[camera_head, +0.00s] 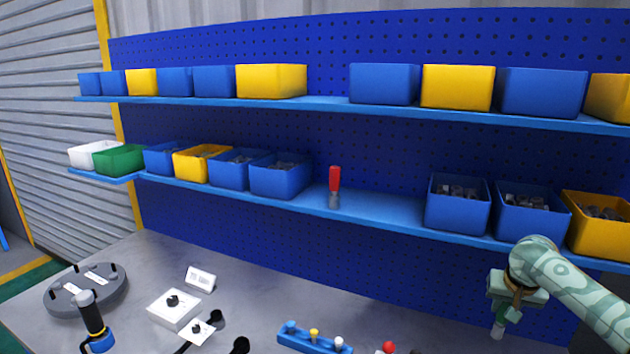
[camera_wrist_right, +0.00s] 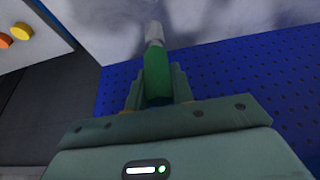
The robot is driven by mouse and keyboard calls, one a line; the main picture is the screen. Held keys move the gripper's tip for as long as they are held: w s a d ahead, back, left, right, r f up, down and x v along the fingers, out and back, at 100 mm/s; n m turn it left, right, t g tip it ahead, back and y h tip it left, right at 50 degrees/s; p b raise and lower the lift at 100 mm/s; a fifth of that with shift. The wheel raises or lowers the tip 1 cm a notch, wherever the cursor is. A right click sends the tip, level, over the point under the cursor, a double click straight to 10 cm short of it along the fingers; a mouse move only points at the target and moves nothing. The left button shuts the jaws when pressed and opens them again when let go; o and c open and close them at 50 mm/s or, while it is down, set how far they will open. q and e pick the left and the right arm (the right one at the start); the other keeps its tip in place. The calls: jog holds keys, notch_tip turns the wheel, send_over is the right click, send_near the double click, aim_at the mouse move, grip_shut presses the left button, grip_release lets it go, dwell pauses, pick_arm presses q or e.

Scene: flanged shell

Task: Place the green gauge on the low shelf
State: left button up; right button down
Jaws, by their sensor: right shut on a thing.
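The green gauge (camera_wrist_right: 156,75) has a green handle and a pale grey tip. My right gripper (camera_wrist_right: 158,92) is shut on its handle, and the tip points away from the palm. In the head view the right gripper (camera_head: 508,306) is at the lower right, below the shelf line, with the gauge's grey tip (camera_head: 497,332) pointing down. The low shelf (camera_head: 385,208) is the lower blue shelf on the pegboard. A red-handled gauge (camera_head: 335,180) stands upright on it. My left gripper is not in view.
Blue bins (camera_head: 280,178) stand left of the red gauge and more bins (camera_head: 458,207) stand right of it. Bare shelf lies between. An upper shelf (camera_head: 320,106) with bins runs above. The grey bench (camera_head: 240,255) below holds a blue rack (camera_head: 310,340) and several fixtures.

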notch_tip(320, 180, up, 3)
jog(key=shift+f+p, duration=0.1)
jog(key=shift+p, duration=1)
jog(key=shift+s+f+m+b, duration=0.15)
jog(key=shift+f+m+b, duration=0.25)
jog(key=shift+f+b, duration=0.05)
jog(key=s+a+n+b, duration=0.2)
jog(key=s+a+b, duration=0.2)
jog(key=a, duration=0.6)
jog(key=s+a+n+b, duration=0.1)
jog(key=s+a+b, duration=0.25)
jog(key=a, duration=0.75)
pick_arm(q)
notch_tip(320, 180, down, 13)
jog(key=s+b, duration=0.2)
jog(key=b, duration=0.5)
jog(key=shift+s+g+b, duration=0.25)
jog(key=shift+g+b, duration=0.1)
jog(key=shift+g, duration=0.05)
pick_arm(e)
jog(key=s+a+f+n+y, duration=0.2)
jog(key=s+a+f+n, duration=0.1)
jog(key=s+a+f, duration=0.3)
jog(key=shift+a+n+t, duration=0.2)
jog(key=shift+n+t, duration=0.1)
